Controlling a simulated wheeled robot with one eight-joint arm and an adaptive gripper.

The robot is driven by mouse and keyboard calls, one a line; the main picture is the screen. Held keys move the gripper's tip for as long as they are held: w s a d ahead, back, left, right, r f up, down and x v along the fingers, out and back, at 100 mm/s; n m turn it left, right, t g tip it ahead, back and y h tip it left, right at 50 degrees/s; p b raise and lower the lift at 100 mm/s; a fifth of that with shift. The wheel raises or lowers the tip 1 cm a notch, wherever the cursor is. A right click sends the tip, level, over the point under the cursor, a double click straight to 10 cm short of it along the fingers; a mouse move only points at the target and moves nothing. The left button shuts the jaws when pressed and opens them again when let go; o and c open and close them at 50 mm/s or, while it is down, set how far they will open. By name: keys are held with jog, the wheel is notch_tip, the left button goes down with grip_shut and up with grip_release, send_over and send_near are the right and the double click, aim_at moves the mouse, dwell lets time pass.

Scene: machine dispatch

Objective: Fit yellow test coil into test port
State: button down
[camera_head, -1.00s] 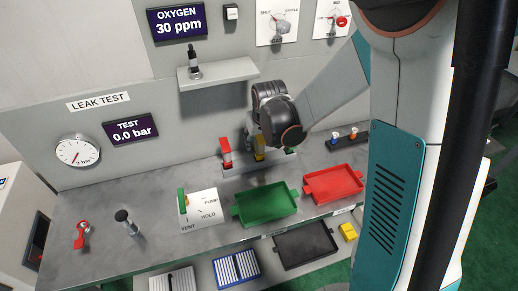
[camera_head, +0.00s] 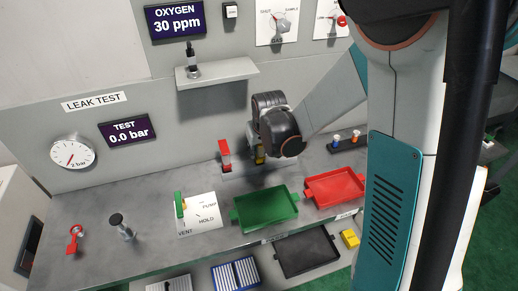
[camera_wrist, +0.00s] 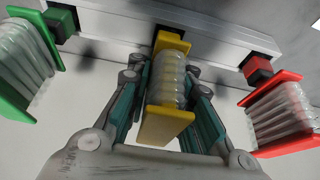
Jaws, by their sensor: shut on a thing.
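The yellow test coil (camera_wrist: 168,122) has yellow end plates and a clear ribbed middle. My gripper (camera_wrist: 165,72) is shut on it, with a finger on each side in the wrist view. Its far end meets a dark slot of the pale rack (camera_wrist: 207,38); I cannot tell whether it is still seated. A black-topped metal fitting (camera_head: 121,226) stands on the bench, and another (camera_head: 193,62) on the wall shelf. I cannot tell which is the test port.
A green coil (camera_wrist: 28,65) and a red coil (camera_wrist: 280,118) flank my gripper closely in the rack. A green tray (camera_head: 266,208) and a red tray (camera_head: 336,188) lie in front. A valve panel (camera_head: 204,218) and a red-handled valve (camera_head: 74,240) stand further left on the bench.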

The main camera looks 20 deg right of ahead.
jog(key=shift+r, duration=0.1)
jog(key=shift+r+p, duration=3.35)
jog(key=shift+r, duration=1.5)
jog(key=shift+s, duration=0.1)
